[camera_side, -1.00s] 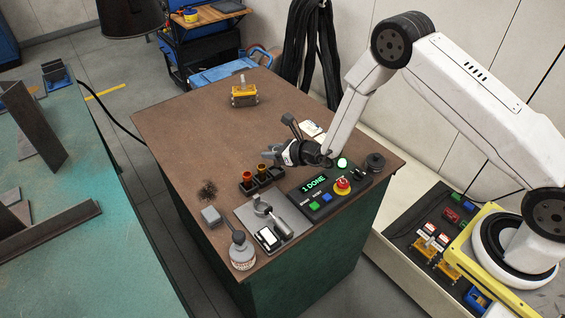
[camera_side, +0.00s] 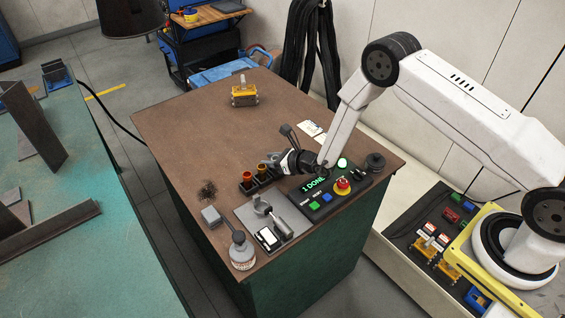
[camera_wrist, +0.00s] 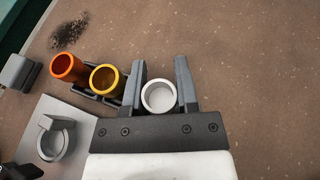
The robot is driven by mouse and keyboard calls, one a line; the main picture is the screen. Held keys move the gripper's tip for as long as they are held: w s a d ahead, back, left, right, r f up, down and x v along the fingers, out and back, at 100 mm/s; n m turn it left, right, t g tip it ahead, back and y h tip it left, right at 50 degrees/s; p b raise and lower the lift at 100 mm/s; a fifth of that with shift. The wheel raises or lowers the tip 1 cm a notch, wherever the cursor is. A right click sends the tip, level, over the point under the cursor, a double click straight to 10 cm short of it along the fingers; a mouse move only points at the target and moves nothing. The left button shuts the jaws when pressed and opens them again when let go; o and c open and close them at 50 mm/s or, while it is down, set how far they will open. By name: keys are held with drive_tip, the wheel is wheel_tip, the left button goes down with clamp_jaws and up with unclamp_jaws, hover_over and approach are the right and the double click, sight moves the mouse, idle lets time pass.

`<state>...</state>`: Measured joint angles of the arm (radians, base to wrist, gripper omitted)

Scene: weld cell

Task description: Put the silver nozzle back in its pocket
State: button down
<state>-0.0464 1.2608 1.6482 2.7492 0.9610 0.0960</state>
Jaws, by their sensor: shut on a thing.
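The silver nozzle (camera_wrist: 159,96), a pale round tube seen end-on in the wrist view, sits between the two fingers of my gripper (camera_wrist: 160,75), which is shut on it. The dark nozzle rack (camera_side: 256,185) holds an orange nozzle (camera_wrist: 66,66) and a gold nozzle (camera_wrist: 105,79) in a row. My left finger is close beside the gold nozzle at the rack's end. In the side view my gripper (camera_side: 269,160) is just behind and right of the rack, and the silver nozzle is hard to make out. The silver nozzle's pocket is not clearly visible.
A control panel (camera_side: 325,196) reading "1 DONE", with a red emergency button (camera_side: 343,186), lies below my wrist. A grey plate with a round clamp (camera_side: 262,207) and a can with a brush (camera_side: 241,251) stand at the front.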

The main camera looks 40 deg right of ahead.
drive_tip(key=shift+f, duration=0.15)
drive_tip(key=c, duration=0.6)
unclamp_jaws()
drive_tip(key=shift+c, duration=0.2)
drive_tip(key=shift+s+r, duration=0.1)
drive_tip(key=shift+r, duration=0.1)
drive_tip(key=shift+s+d+r, duration=0.25)
drive_tip(key=shift+s, duration=0.2)
drive_tip(key=v, duration=1)
drive_tip(key=shift+s+d+r, duration=0.15)
drive_tip(key=shift+s+d, duration=0.05)
drive_tip(key=shift+s, duration=0.1)
drive_tip(key=shift+a, duration=0.1)
